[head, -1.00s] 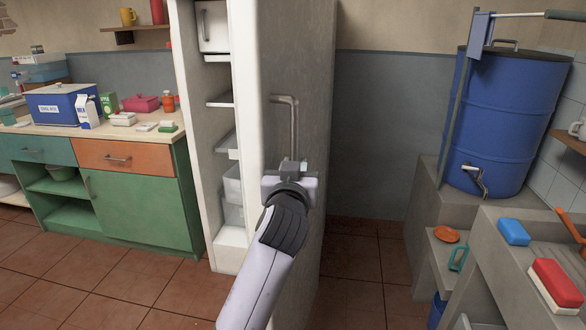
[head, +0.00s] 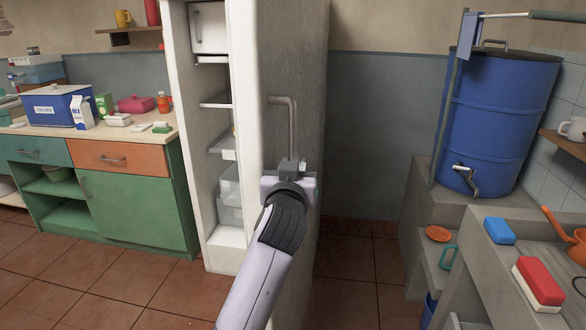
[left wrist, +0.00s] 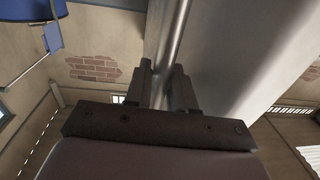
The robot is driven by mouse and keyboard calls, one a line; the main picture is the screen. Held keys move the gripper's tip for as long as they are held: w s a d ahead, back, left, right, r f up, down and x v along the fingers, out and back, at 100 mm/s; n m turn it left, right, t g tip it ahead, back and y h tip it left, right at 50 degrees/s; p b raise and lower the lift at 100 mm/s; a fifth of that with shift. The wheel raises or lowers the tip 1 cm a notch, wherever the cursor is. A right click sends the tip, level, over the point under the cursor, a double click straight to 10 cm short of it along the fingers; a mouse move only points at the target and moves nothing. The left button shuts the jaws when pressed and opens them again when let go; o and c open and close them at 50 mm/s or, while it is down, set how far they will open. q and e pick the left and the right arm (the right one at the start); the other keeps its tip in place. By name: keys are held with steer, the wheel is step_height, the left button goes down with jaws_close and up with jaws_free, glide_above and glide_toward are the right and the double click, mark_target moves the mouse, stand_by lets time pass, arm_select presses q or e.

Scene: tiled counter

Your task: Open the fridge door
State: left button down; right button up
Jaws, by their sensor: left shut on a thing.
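The fridge stands in the middle of the head view with its door (head: 306,90) swung wide open, the door's outer face turned to the right. Shelves and pale drawers (head: 230,185) show in the fridge interior. A metal bar handle (head: 292,120) runs down the door's outer face. My left gripper (head: 291,166) is at the handle's lower part. In the left wrist view the two fingers (left wrist: 161,82) are closed around the handle (left wrist: 174,40). The handle's lower end is hidden by my gripper. My right gripper is not in view.
A green cabinet counter (head: 130,200) with boxes and cartons stands to the left. A blue barrel (head: 497,125) stands on a concrete ledge to the right. A concrete sink counter (head: 500,265) is at lower right. Tiled floor (head: 355,270) between the door and ledge is clear.

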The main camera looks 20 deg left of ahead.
arm_select(q)
steer(key=c, duration=1.1)
jaws_free()
steer(key=shift+r, duration=0.15)
